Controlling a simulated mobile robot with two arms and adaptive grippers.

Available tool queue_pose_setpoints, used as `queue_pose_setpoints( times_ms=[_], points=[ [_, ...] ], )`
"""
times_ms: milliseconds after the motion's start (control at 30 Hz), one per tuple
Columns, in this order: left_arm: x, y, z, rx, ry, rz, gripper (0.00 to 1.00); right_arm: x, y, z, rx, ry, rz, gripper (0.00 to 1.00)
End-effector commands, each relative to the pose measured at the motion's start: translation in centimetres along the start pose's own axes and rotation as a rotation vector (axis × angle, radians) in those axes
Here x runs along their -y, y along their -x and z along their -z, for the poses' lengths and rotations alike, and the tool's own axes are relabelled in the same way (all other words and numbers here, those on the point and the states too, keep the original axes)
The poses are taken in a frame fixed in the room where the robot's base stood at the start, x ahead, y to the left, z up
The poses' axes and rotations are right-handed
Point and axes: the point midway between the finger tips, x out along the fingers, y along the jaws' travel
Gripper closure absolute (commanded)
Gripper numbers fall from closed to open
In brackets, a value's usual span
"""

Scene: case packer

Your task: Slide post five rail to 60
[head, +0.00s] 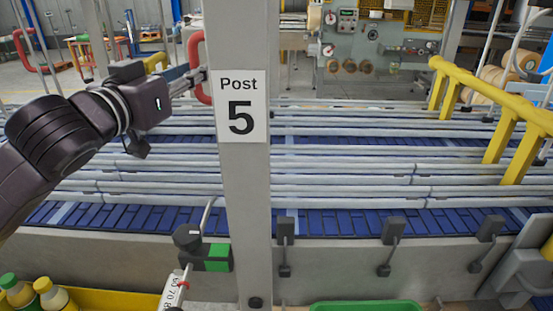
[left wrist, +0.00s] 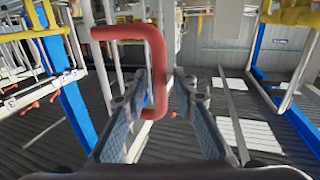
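The grey post (head: 245,190) carries a "Post 5" sign (head: 240,108). A red U-shaped handle (head: 198,50) stands at the post's upper left. My left gripper (head: 199,77) is beside this handle, left of the post. In the left wrist view, my left gripper (left wrist: 165,85) is open, and the red handle (left wrist: 130,33) reaches between its fingers; I cannot tell whether they touch it. A white scale (head: 170,292) at the post's lower left shows 60 and 70, with a red pointer (head: 183,283) near it. My right gripper is out of view.
Long grey rails (head: 350,178) run across a blue conveyor (head: 340,222) behind the post. A black and green clamp (head: 205,250) sits low at the post's left. Yellow guard bars (head: 490,95) stand at right. Bottles (head: 50,294) stand at lower left.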

Motion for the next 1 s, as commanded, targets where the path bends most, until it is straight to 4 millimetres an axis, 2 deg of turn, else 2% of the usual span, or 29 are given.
queue_pose_setpoints(
  times_ms=[33, 200, 1000],
  points=[
    [0.00, 0.01, 0.01, 0.000, 0.000, 0.000, 0.82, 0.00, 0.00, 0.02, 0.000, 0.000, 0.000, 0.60],
    [0.01, 0.02, 0.01, 0.000, 0.000, 0.000, 1.00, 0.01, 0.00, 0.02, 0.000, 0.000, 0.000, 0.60],
    [0.29, -0.68, 0.17, -0.002, 0.000, 0.001, 1.00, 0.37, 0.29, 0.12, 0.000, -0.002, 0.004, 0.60]
  ],
)
